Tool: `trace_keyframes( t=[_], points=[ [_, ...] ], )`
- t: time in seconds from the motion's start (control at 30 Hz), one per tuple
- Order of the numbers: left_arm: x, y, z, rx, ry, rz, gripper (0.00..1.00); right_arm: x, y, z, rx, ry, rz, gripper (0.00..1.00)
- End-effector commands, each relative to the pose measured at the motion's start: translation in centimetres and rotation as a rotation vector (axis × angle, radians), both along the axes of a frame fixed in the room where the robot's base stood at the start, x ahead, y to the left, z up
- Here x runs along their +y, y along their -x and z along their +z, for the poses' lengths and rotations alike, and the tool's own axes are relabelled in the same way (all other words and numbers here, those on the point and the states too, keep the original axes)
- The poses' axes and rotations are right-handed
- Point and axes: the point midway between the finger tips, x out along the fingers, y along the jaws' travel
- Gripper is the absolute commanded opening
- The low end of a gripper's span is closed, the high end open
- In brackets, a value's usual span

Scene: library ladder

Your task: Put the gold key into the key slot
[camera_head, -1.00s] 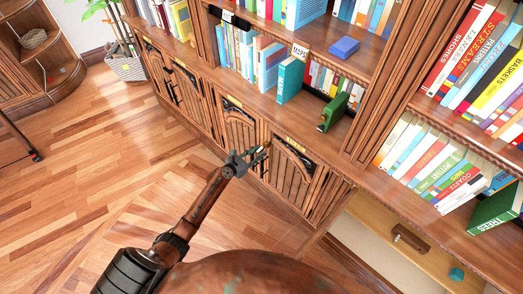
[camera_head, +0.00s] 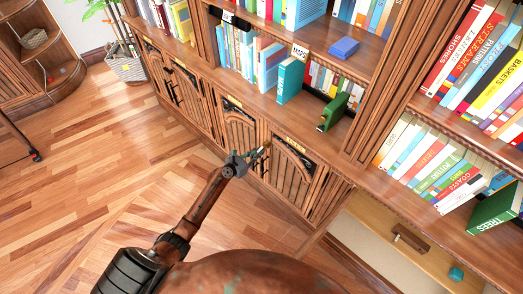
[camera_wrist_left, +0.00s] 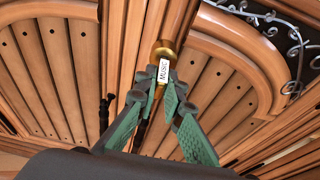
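A gold piece (camera_wrist_left: 167,48) with a white tag reading MUSIC, seemingly the gold key, is at my left fingertips in the left wrist view. In the head view the gold tip (camera_head: 267,146) shows just beyond my left gripper (camera_head: 246,160), in front of the lower cabinet doors. The green fingers (camera_wrist_left: 163,80) converge on the tag and gold piece and appear shut on it. The key's far end is hidden, and I cannot tell whether it touches the cabinet. I cannot clearly make out the key slot. My right gripper is not in view.
Slatted cabinet doors (camera_head: 283,178) with dark metal scrollwork (camera_wrist_left: 296,42) stand close ahead. Open wooden floor (camera_head: 90,190) lies to the left.

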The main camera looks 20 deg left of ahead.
Motion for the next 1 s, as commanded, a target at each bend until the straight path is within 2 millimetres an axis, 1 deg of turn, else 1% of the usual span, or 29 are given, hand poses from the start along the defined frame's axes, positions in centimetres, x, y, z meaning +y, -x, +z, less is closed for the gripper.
trace_keyframes(
  t=[0.03, 0.07, 0.43, 1.0],
  points=[
    [0.0, 0.0, 0.0, 0.0, 0.0, 0.0, 0.02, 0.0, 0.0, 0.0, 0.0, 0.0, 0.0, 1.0],
    [0.0, 0.0, 0.0, 0.0, 0.0, 0.0, 0.0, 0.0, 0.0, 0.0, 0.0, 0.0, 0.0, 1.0],
    [0.0, 0.1, 0.0, 0.0, 0.0, 0.0, 0.0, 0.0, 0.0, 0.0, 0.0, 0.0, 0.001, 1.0],
    [0.6, 1.6, -0.2, 0.001, 0.0, 0.0, 0.0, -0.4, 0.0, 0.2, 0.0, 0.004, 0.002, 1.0]
  ],
)
